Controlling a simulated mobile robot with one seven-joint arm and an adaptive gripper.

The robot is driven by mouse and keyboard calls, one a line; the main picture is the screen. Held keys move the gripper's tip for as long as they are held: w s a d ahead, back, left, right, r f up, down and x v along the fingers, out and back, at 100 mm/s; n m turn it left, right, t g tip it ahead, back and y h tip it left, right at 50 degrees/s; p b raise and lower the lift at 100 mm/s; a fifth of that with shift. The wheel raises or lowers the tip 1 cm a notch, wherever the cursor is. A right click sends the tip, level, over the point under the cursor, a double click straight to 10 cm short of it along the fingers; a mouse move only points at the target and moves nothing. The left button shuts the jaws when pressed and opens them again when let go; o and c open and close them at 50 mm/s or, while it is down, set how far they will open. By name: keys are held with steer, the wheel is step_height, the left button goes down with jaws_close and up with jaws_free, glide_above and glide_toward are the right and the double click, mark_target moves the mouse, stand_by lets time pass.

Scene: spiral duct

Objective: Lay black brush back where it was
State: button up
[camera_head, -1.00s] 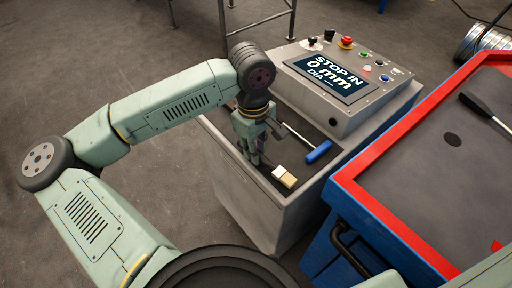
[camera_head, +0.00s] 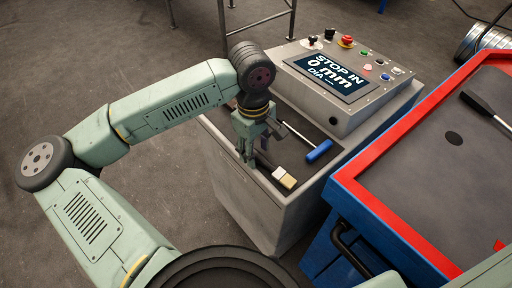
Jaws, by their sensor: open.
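The black brush (camera_head: 284,177) lies on the dark top surface of the grey console cabinet, near its front edge. Its pale bristles point toward the lower right, and its dark handle runs up and left toward my gripper. My gripper (camera_head: 248,160) points down at the left part of this surface, beside the handle end. It is open. The fingers partly cover the handle's far end, so I cannot tell whether they touch it.
A screwdriver with a blue handle (camera_head: 319,151) lies behind the brush. The control panel with its screen (camera_head: 330,77) and several buttons rises at the back. A blue and red cart (camera_head: 350,190) stands at the right with a black-handled tool (camera_head: 480,106) on it.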

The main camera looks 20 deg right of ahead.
step_height(320, 180, up, 12)
steer(key=shift+a, duration=0.2)
stand_by(0.4)
stand_by(0.9)
